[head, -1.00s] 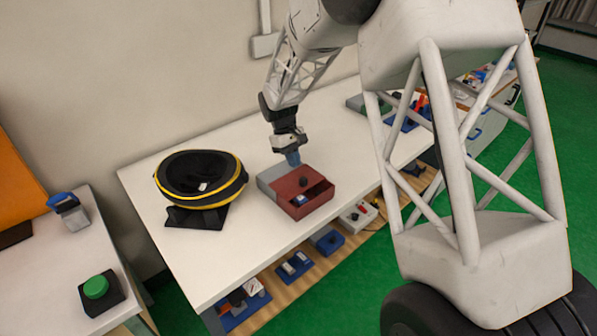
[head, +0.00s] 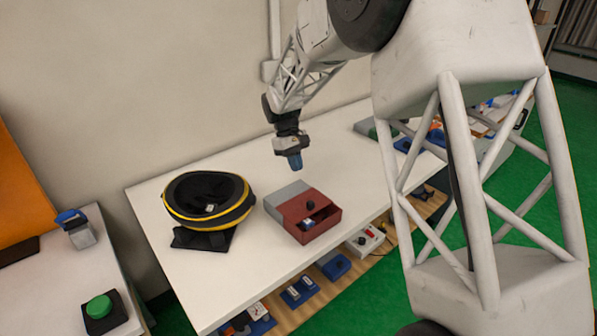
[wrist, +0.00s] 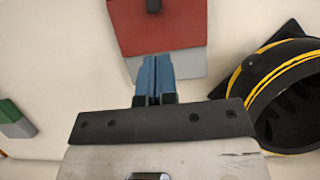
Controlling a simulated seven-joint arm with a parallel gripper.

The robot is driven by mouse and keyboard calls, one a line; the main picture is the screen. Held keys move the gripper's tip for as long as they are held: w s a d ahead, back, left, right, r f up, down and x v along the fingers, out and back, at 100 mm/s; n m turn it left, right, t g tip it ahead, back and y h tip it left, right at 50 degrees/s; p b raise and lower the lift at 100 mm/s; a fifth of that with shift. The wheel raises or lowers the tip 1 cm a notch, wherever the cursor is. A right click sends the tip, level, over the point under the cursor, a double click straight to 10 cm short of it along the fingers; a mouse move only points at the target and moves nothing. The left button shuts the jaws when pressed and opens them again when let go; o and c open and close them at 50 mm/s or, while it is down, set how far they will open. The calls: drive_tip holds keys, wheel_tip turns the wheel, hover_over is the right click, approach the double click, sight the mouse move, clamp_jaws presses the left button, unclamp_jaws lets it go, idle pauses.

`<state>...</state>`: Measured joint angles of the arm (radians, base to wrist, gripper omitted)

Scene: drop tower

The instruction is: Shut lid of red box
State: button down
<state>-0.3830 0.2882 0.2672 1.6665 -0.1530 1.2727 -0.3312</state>
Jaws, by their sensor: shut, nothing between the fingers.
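The red box (head: 308,232) stands on the white table, with a grey section (head: 286,193) at its back. Its red lid (head: 294,208) carries a black knob (head: 310,204). The front part of the box is open, and a small blue and white item (head: 309,223) shows inside. My gripper (head: 294,166) is shut and empty, its blue fingers pointing down above the table near the back of the box. In the wrist view the blue fingertips (wrist: 155,60) overlap the grey section (wrist: 190,62), with the red lid (wrist: 165,28) beyond. Contact does not show.
A black and yellow round bag-like thing (head: 209,200) stands left of the box. A grey and green box (head: 366,128) lies farther back right. A green button (head: 99,307) sits on the left table. The table around the box is mostly clear.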

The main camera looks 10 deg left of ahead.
drive_tip(key=w, duration=0.1)
drive_tip(key=w+a, duration=0.2)
drive_tip(key=w, duration=0.1)
drive_tip(key=shift+a, duration=0.25)
drive_tip(key=shift+s+f, duration=0.1)
drive_tip(key=shift+f, duration=0.05)
approach(315, 211)
drive_tip(key=w+a+f, duration=0.3)
drive_tip(key=f, duration=0.1)
drive_tip(key=shift+w+a, duration=0.35)
drive_tip(key=shift+s+d+f, duration=0.1)
drive_tip(key=shift+s+d, duration=0.55)
drive_tip(key=shift+d, duration=0.05)
drive_tip(key=shift+s+d, duration=0.75)
drive_tip(key=shift+s, duration=0.05)
drive_tip(key=shift+s+d, duration=1.75)
drive_tip(key=shift+s, duration=0.05)
drive_tip(key=shift+f, duration=0.1)
